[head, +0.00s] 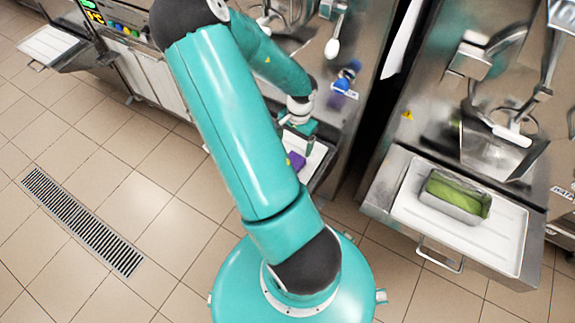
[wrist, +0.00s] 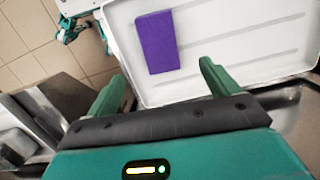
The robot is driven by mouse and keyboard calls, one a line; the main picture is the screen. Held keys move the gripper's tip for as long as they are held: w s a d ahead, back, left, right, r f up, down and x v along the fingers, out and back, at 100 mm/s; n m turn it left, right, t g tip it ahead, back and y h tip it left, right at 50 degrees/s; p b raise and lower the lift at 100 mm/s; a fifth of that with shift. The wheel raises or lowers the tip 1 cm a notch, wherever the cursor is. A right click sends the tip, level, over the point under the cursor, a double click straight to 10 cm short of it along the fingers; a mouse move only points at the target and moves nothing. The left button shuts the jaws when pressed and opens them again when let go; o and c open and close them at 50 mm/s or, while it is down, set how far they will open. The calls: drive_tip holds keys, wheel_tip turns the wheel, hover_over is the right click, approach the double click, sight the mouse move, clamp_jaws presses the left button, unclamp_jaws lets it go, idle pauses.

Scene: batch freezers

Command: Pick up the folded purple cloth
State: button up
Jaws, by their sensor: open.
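The folded purple cloth (wrist: 157,43) lies flat as a rectangle on a white ribbed tray (wrist: 235,50) in the wrist view. In the head view a small part of the cloth (head: 296,160) shows beside my arm, on the tray (head: 314,163) in front of the middle machine. My gripper (wrist: 162,78) is open, its two green fingers apart and empty. The cloth is ahead of the fingertips, roughly between their lines, and not between the fingers. In the head view my gripper (head: 300,128) is over the tray, partly hidden by my arm.
At right, another pull-out tray (head: 410,205) holds a metal pan of green contents (head: 455,197) under a steel machine. A third tray (head: 48,45) is at far left. A floor drain (head: 80,220) lies in the open tiled floor at left. Steel machine fronts stand close behind the gripper.

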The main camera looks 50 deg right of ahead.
hover_over(293, 162)
wheel_tip(293, 162, down, 5)
drive_tip(key=shift+r, duration=0.1)
drive_tip(key=f, duration=0.2)
drive_tip(key=a+f, duration=0.1)
drive_tip(key=f, duration=0.2)
drive_tip(key=shift+a, duration=0.15)
drive_tip(key=c, duration=1.1)
